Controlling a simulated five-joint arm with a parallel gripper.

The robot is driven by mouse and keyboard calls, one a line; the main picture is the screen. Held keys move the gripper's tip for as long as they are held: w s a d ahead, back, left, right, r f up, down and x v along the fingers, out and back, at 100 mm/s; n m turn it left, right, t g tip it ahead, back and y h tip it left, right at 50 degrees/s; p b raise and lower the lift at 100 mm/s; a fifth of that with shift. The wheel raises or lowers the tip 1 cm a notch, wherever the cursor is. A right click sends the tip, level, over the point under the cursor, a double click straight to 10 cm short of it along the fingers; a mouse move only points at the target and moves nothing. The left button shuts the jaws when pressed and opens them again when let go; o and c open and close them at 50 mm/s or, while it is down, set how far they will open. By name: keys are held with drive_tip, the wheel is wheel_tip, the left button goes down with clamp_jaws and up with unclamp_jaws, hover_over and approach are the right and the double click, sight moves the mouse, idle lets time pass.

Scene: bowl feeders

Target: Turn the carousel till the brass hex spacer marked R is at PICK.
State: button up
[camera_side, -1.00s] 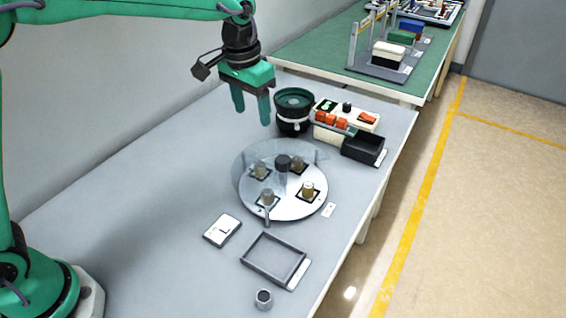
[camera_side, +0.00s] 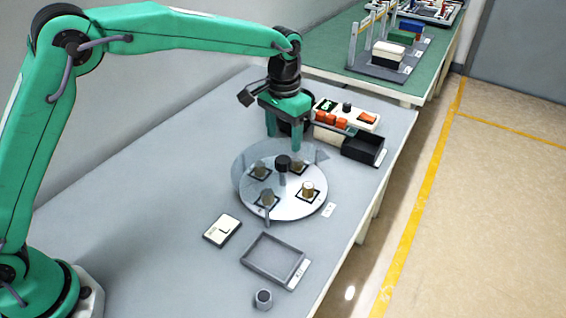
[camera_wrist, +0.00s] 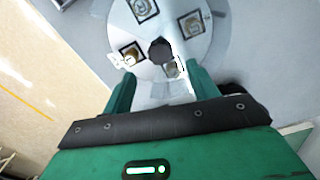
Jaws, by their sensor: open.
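The round carousel (camera_side: 300,213) lies on the grey table, with a dark central knob (camera_side: 283,162) and a clear cover over part of it. Several brass spacers sit on dark square pads: one at the front right (camera_side: 308,188), one at the front (camera_side: 267,197), one at the left (camera_side: 260,170) and one at the back (camera_side: 299,166). The marks on them are too small to read. My gripper (camera_side: 284,142) is open and empty above the back edge of the carousel. In the wrist view, its fingers (camera_wrist: 160,88) straddle the near side of the disc, close to the knob.
A control box with orange buttons (camera_side: 338,119) and a black bin (camera_side: 363,146) stand behind and right of the carousel. A grey tray (camera_side: 273,258), a small white device (camera_side: 222,230) and a small grey cup (camera_side: 263,299) are in front. The table's left side is clear.

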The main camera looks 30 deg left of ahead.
sight(283, 160)
drive_tip(key=shift+f, duration=3.25)
clamp_jaws()
